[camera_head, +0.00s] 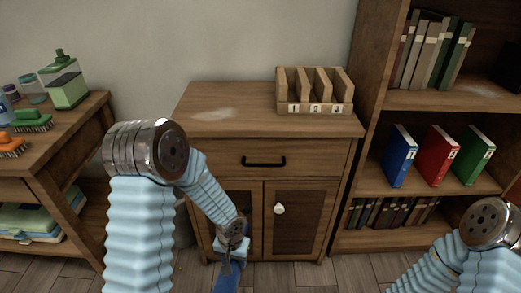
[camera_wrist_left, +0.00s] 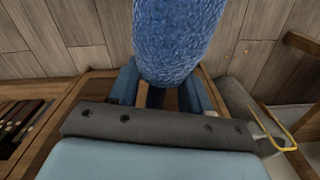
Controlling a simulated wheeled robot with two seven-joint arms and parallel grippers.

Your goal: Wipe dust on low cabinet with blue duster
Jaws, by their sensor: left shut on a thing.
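The low wooden cabinet (camera_head: 232,151) stands against the wall, with a drawer above two doors. A pale dust patch (camera_head: 212,114) lies on the left part of its top. My left gripper (camera_head: 232,258) hangs in front of the cabinet doors, well below the top, shut on the blue duster (camera_head: 227,280). The duster points down and its lower end is cut off by the frame. In the left wrist view, the fuzzy blue duster head (camera_wrist_left: 178,40) extends away from the jaws over the wood floor. My right arm shows at lower right; its gripper is out of view.
A wooden sorter (camera_head: 314,108) numbered 1 to 3 stands on the cabinet's right half. A bookshelf (camera_head: 430,100) with binders is at right. A side table (camera_head: 75,125) with brushes and bottles is at left. A grey container (camera_wrist_left: 250,112) with a yellow handle is near the gripper.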

